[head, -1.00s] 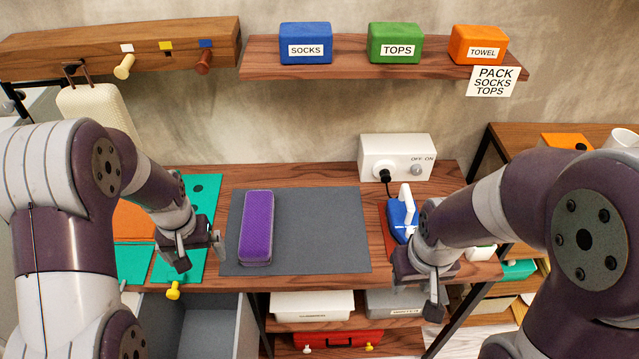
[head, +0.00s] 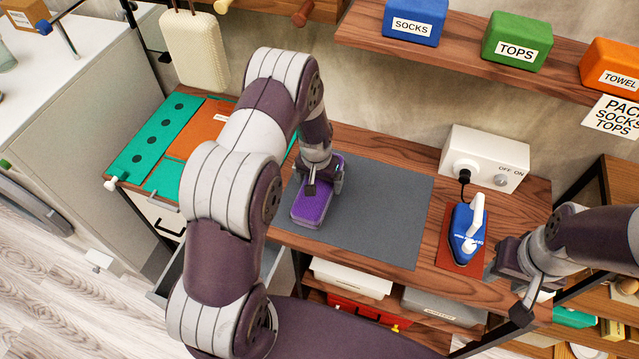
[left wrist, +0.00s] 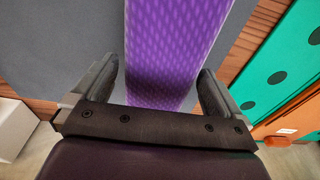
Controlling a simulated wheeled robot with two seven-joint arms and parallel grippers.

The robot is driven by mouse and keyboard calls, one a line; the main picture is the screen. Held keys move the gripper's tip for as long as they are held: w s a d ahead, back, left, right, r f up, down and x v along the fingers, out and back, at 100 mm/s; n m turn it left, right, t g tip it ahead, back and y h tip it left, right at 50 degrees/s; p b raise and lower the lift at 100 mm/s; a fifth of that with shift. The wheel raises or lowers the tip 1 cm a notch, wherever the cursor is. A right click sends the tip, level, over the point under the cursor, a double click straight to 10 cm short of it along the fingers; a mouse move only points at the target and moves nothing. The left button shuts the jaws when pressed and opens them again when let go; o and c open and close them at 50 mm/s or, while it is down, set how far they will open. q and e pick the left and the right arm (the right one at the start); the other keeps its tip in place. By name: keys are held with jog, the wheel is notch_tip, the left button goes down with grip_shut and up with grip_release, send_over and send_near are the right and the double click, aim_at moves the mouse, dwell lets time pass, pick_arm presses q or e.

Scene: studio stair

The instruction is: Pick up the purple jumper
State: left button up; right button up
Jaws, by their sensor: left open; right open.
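The purple jumper (head: 314,206) is a folded, block-like bundle lying on the left part of the grey mat (head: 385,215). My left gripper (head: 324,188) is over the jumper in the head view and hides part of it. In the left wrist view the jumper (left wrist: 170,50) runs up between the two open fingers (left wrist: 160,88), one on each side of it. I cannot tell whether the fingers touch it. My right gripper (head: 505,285) is open and empty at the right, near the front edge of the table beside the blue iron.
The blue iron (head: 467,232) stands on a red pad, below a white switch box (head: 487,158). Green and orange panels (head: 155,135) lie left of the mat. An open drawer (head: 175,268) juts out below the tabletop. The mat's middle and right are clear.

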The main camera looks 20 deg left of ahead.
pick_arm(q)
jog(key=shift+a+f, duration=0.1)
jog(key=shift+f, duration=0.3)
jog(key=shift+w, duration=0.1)
jog(key=c, duration=1)
